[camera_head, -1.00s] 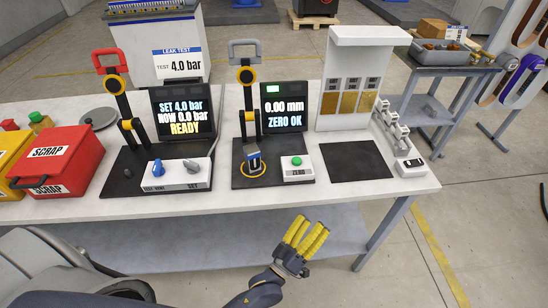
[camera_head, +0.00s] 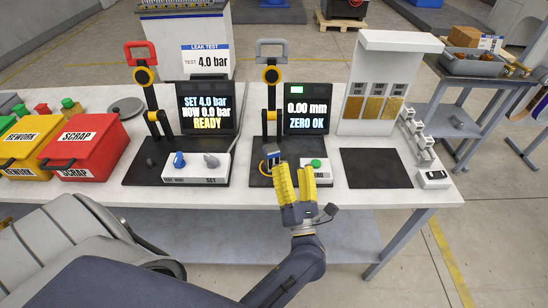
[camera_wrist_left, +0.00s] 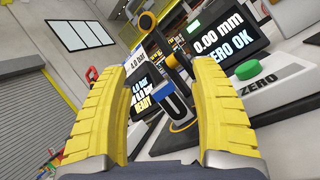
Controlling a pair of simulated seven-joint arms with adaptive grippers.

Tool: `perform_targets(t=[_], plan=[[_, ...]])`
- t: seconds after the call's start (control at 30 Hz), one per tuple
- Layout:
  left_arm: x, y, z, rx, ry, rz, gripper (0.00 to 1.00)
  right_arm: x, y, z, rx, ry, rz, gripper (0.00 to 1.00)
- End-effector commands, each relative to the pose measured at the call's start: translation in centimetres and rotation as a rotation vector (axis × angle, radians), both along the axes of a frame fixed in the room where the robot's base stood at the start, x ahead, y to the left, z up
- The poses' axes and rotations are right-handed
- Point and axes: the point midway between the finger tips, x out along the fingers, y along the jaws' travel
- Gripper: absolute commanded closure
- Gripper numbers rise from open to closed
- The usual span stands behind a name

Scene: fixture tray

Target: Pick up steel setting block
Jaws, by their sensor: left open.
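The steel setting block (camera_head: 271,157) is a small grey block with blue on it, standing on the black base of the zero gauge station, under the lever clamp (camera_head: 270,75). My left gripper (camera_head: 294,170) has its yellow fingers spread just in front of the block, and one finger hides part of it. In the left wrist view the block (camera_wrist_left: 176,108) shows between and beyond the two open fingers (camera_wrist_left: 160,70), nearer the right one. No contact is visible. My right gripper is not in view.
The gauge display (camera_head: 308,110) and the green-buttoned zero box (camera_head: 317,167) stand right of the block. The leak test station (camera_head: 205,112) is to the left. A bare black mat (camera_head: 376,168) lies to the right. Red scrap bin (camera_head: 85,147) is far left.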

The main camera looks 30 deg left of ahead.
Motion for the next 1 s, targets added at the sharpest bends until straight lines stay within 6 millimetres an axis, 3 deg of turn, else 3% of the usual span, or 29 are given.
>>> perform_targets(t=[0.13, 0.4, 1.0], plan=[[-0.1, 3.0, -1.3, -0.349, -0.075, 0.03, 0.36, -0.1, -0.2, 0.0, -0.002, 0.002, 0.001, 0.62], [-0.1, 4.5, -3.7, -0.68, -0.141, 0.059, 0.36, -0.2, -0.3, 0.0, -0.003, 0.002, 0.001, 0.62], [2.6, 8.0, -4.1, -0.732, -0.153, 0.063, 0.36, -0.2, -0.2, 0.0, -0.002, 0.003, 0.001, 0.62]])
